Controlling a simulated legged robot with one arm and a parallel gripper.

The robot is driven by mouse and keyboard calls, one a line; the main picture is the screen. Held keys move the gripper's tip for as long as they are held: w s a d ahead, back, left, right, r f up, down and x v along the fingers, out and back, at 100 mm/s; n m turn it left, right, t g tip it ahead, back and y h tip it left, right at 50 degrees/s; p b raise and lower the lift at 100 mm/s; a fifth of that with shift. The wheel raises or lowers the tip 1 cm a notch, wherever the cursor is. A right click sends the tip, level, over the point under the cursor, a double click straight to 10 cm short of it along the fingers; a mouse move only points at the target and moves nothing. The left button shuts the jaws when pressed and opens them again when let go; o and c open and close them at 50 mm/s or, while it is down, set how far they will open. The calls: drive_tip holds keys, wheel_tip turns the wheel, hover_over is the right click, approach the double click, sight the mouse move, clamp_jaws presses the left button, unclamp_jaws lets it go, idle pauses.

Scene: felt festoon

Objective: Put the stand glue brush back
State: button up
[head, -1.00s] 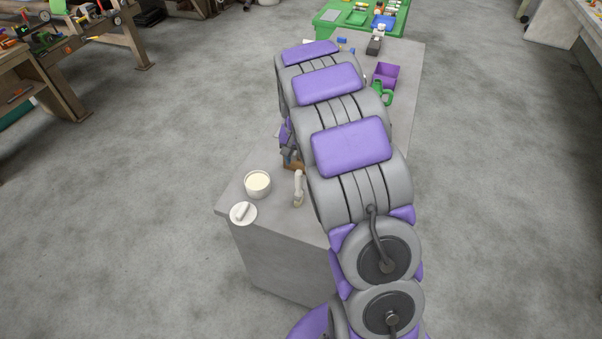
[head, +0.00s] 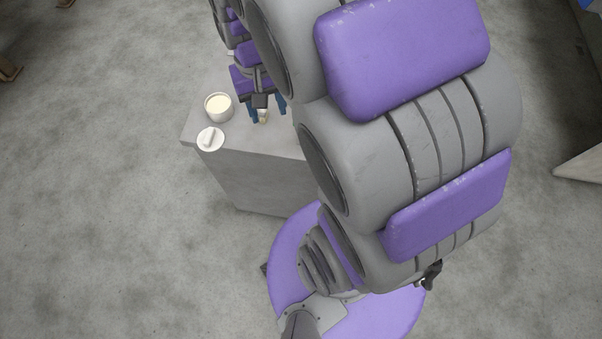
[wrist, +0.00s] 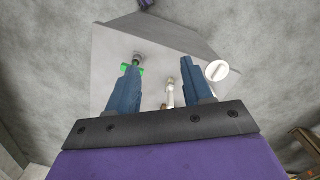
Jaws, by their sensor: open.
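A slim, pale upright thing (head: 263,116), which looks like the glue brush, is near the grey workbench's near edge. It also shows in the wrist view (wrist: 171,92), between the two blue fingers and below them. My gripper (head: 267,107) points down over it, open, with its fingers apart on either side; the wrist view shows nothing clasped between the fingertips (wrist: 160,68). I cannot tell how far above the bench the fingertips are. A white pot (head: 219,119) of cream-coloured glue stands left of the gripper. The brush's lower part is hard to make out.
A round white lid with a raised handle (head: 210,139) lies by the grey bench's (head: 250,165) near left corner; it shows at right in the wrist view (wrist: 217,70). A small green thing (wrist: 124,68) is partly behind the left finger. My arm hides the bench's right side.

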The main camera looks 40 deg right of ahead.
drive_tip(key=s+a+r+n, duration=0.1)
drive_tip(key=s+a+n, duration=0.2)
drive_tip(key=s, duration=1.4)
drive_tip(key=shift+s+a+g, duration=0.2)
drive_tip(key=shift+a+g, duration=0.1)
drive_tip(key=shift+g, duration=0.1)
